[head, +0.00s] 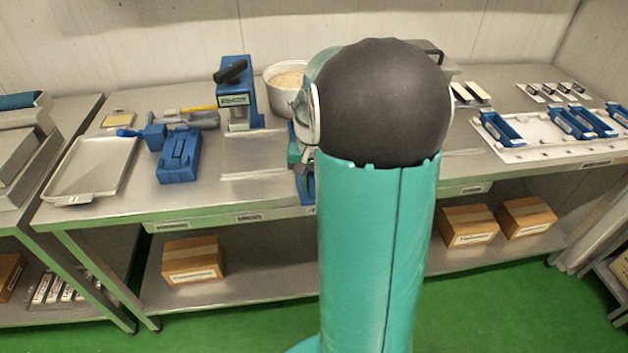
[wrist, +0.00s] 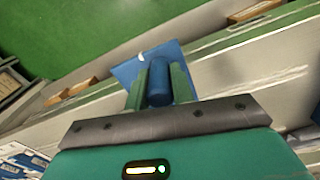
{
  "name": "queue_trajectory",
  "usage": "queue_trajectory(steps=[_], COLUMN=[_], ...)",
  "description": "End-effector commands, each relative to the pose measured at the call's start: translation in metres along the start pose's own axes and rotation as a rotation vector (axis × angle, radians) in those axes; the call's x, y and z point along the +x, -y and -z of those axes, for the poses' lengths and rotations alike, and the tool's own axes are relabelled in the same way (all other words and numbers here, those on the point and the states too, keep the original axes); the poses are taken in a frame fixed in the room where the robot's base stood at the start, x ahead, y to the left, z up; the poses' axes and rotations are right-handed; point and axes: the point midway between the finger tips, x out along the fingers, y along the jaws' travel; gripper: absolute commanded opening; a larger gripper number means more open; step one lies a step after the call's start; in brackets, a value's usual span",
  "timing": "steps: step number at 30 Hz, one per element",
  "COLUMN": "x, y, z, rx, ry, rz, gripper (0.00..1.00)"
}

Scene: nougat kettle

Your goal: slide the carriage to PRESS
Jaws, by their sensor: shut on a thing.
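In the wrist view my gripper (wrist: 159,78) has its two green fingers shut on an upright-looking blue round handle (wrist: 159,90). A blue plate (wrist: 128,71) shows behind the handle; it appears to be the carriage, with a small white mark on it. In the head view a small blue part (head: 308,190) shows beside my arm at the front of the bench. My arm hides most of the carriage and any track there. I cannot read a PRESS mark in either view.
A blue stand with a black lever (head: 238,95) and a white pot (head: 284,103) stand at the back. A blue block (head: 179,155) and a metal tray (head: 92,168) lie on the left of the bench. Blue moulds (head: 500,128) sit on a white board at right.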

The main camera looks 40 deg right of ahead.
Motion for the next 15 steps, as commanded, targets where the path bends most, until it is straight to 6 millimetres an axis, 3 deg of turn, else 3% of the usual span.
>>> queue_trajectory(steps=[8,15], x=[-0.001,-0.001], y=[0.042,0.099], z=[-0.008,-0.02], rx=[-0.009,-0.01], ry=[-0.001,-0.002], rz=[0.002,0.003], gripper=[0.0,0.0])
